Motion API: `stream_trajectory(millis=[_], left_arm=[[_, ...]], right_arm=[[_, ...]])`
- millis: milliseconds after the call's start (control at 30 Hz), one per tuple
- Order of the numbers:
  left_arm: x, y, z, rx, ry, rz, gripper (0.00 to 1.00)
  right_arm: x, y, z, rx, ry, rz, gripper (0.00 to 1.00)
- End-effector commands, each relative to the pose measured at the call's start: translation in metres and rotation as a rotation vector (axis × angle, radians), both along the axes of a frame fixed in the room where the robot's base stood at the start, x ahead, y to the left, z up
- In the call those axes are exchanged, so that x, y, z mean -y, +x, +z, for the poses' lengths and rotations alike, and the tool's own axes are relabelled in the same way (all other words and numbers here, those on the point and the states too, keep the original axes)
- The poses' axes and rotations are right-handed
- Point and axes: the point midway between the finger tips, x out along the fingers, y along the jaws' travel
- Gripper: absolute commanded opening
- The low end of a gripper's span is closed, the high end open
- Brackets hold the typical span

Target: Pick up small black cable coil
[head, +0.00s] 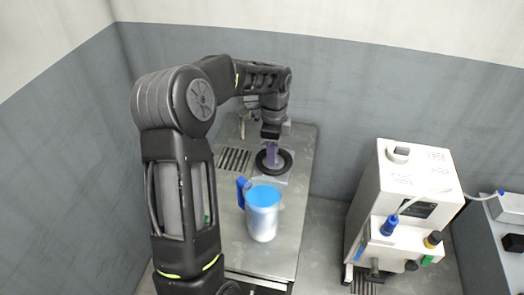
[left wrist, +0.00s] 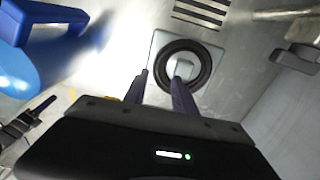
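The small black cable coil (head: 285,168) lies flat as a ring on a light square plate on the metal counter. In the left wrist view the coil (left wrist: 205,66) is just beyond the fingertips, around a pale block at its centre. My left gripper (head: 272,150) points down above the coil in the head view. My right gripper is not in view.
A clear jug with blue contents and a blue handle (head: 263,218) stands on the counter (head: 285,240) in front of the coil. A slotted drain (head: 234,159) is left of the coil. A white machine (head: 392,195) stands to the right, across a gap. Grey walls close the back.

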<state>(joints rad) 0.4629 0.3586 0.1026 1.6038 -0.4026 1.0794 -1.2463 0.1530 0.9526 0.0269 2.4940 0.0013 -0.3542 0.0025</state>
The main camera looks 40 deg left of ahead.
Motion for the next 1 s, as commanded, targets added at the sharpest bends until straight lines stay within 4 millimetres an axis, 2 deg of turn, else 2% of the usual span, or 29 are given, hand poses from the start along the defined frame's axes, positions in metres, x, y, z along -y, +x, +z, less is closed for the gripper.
stream_trajectory(millis=[100,367,667,1000], left_arm=[[-0.005,-0.002,0.007,-0.008,0.008,-0.020,0.33],[-0.004,-0.002,0.006,-0.008,0.007,-0.019,0.33],[-0.004,-0.003,-0.018,-0.009,0.005,-0.017,0.33],[-0.004,-0.003,-0.022,-0.009,0.006,-0.017,0.33]], right_arm=[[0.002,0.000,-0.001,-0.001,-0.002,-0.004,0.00],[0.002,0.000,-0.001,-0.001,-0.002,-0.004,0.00],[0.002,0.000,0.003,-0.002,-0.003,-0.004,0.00],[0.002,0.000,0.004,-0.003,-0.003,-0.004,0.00]])
